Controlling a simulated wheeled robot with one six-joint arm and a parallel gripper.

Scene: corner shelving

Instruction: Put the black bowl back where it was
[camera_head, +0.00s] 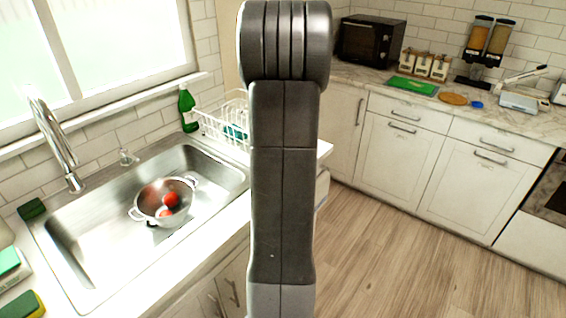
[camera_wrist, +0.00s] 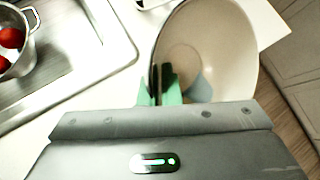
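In the wrist view a large bowl (camera_wrist: 215,45) with a pale cream inside fills the upper middle. A dark edge shows along its left wall, and most of its outside is hidden. The green fingertips of my gripper (camera_wrist: 165,88) are closed on the bowl's near-left rim, one on each side of the wall. The bowl appears tilted, its opening facing the wrist camera. In the head view my arm hides both the gripper and the bowl.
A metal colander (camera_head: 150,207) with red round items stands in the sink (camera_head: 85,255). A white dish rack (camera_head: 212,128) and a green bottle (camera_head: 187,108) stand past the sink. The far counter holds a black oven (camera_head: 372,42), a green board (camera_head: 412,86) and dispensers (camera_head: 487,45).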

